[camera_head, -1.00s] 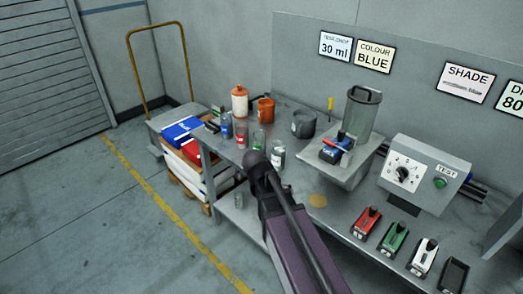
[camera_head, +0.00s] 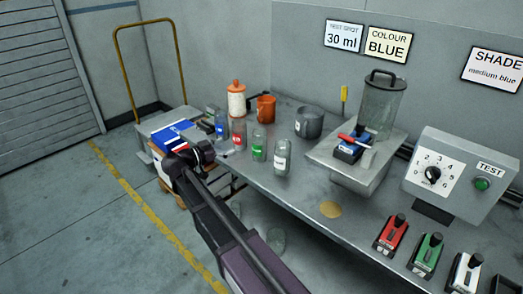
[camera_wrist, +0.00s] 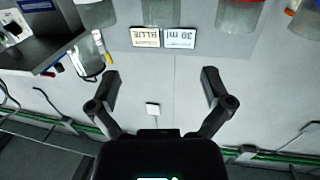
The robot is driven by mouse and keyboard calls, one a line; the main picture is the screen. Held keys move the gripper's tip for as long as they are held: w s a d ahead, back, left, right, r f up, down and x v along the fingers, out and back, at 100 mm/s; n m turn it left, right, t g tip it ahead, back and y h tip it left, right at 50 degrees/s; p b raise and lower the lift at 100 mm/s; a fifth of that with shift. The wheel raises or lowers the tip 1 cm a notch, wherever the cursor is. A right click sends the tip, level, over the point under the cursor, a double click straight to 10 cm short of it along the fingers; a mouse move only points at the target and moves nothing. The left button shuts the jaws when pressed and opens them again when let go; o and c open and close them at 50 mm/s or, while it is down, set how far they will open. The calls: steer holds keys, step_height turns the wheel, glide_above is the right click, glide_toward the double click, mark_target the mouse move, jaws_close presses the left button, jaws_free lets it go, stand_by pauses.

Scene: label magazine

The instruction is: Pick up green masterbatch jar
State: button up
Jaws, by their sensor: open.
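The green masterbatch jar (camera_head: 259,145) is a clear jar with a green label. It stands upright on the grey bench, between the red-labelled jar (camera_head: 239,135) and the white-labelled jar (camera_head: 283,156). My gripper (camera_wrist: 160,82) is open and empty in the wrist view, with its two fingers wide apart. In the head view my arm's end is left of the jars, off the bench's left edge, and the fingers cannot be made out.
A blue-labelled jar (camera_head: 221,124) stands left of the red one. Behind are an orange-capped bottle (camera_head: 236,103), an orange mug (camera_head: 266,108) and a grey pot (camera_head: 309,123). A hopper machine (camera_head: 381,105) stands right. Bare bench (camera_head: 300,190) lies in front.

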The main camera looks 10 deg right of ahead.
steer(key=shift+r, duration=0.1)
steer(key=shift+d, duration=0.15)
glide_toward(259, 133)
steer(key=shift+s+d+r, duration=0.15)
steer(key=shift+d+r, duration=0.05)
steer(key=shift+d, duration=0.85)
steer(key=shift+s+d+r, duration=0.15)
steer(key=shift+d+r, duration=0.05)
steer(key=shift+d, duration=0.9)
steer(key=shift+x, duration=2.6)
steer(key=shift+w+r, duration=0.15)
steer(key=shift+a, duration=0.1)
steer(key=shift+c, duration=0.2)
steer(key=c, duration=1.1)
